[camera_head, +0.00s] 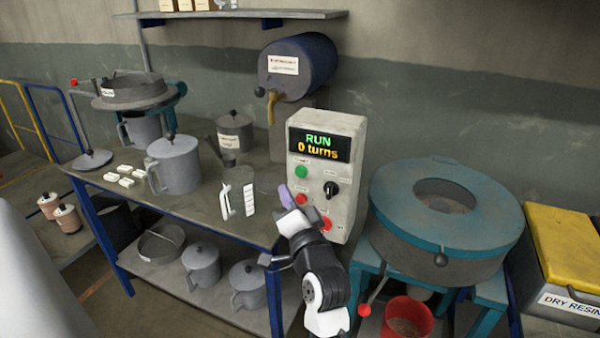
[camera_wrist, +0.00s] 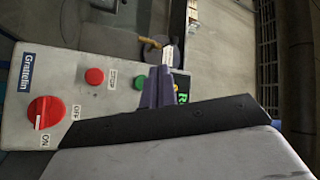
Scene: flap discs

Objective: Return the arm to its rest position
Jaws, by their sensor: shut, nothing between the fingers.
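My gripper (camera_head: 287,198) is shut and empty, at the left side of the grey control box. It also shows in the wrist view (camera_wrist: 160,85), its fingers together in front of the box's face. The control box (camera_head: 345,130) stands at the right end of the workbench. Its display (camera_head: 319,145) reads "RUN" and "0 turns". A green button (camera_head: 301,172), red buttons and a black knob (camera_head: 331,189) sit on its face. In the wrist view a red switch (camera_wrist: 46,112) lies between ON and OFF labels. I cannot tell whether the gripper touches the box.
A blue-topped round machine (camera_head: 400,215) stands right of the box, with a red bucket (camera_head: 424,314) below. A yellow-lidded bin (camera_head: 565,240) is far right.

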